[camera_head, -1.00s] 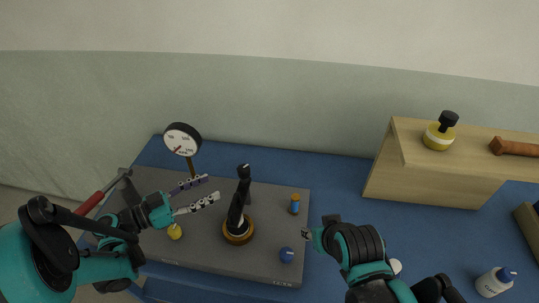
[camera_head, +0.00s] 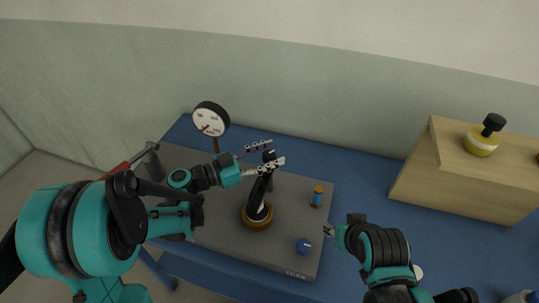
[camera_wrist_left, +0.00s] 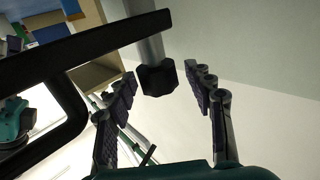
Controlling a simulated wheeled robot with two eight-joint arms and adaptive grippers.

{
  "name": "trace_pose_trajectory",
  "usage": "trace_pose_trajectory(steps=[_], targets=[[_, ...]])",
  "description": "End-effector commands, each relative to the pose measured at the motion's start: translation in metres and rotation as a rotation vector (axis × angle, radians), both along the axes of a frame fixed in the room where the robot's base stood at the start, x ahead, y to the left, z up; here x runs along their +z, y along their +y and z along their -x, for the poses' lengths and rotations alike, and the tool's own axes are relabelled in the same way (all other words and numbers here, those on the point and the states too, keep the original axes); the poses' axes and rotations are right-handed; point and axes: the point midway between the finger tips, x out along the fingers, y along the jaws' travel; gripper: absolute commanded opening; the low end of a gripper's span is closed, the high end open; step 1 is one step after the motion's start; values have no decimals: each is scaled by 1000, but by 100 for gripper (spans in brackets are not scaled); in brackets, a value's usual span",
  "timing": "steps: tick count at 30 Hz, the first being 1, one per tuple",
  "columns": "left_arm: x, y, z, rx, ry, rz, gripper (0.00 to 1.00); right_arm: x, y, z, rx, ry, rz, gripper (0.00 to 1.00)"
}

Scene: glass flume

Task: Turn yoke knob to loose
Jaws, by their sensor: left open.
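A dark upright yoke (camera_head: 259,197) stands on a round brass-coloured base on the grey plate. A black knob (camera_head: 268,156) is at its top, and I take it for the yoke knob. My left gripper (camera_head: 276,153) is open, its fingers on either side of the yoke's top in the head view. In the left wrist view a faceted black knob (camera_wrist_left: 157,78) on a grey rod shows between the open fingers, touching neither. I cannot read any loose or tight mark. My right gripper (camera_head: 329,230) is low, right of the plate; its jaws are too small to judge.
A dial gauge (camera_head: 211,120) stands behind the left arm. A blue knob (camera_head: 304,246) and a blue-and-orange piece (camera_head: 317,196) sit on the plate's right side. A wooden stand (camera_head: 465,180) holds a yellow bottle (camera_head: 482,138). Blue table lies clear between plate and stand.

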Motion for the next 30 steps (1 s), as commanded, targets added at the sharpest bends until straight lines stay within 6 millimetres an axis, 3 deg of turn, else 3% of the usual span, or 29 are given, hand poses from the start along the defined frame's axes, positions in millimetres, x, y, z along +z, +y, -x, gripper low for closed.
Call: trace_pose_trajectory(steps=[6,12,22,30], targets=[[0,0,0,0,0,0,53,0,0,0,0,0,0,40],[0,0,0,0,0,0,2,0,0,0,0,0,0,40],[0,0,0,-34,0,0,2,0,0,0,0,0,0,40],[0,0,-1,-189,0,-1,2,-2,0,0,0,0,0,40]])
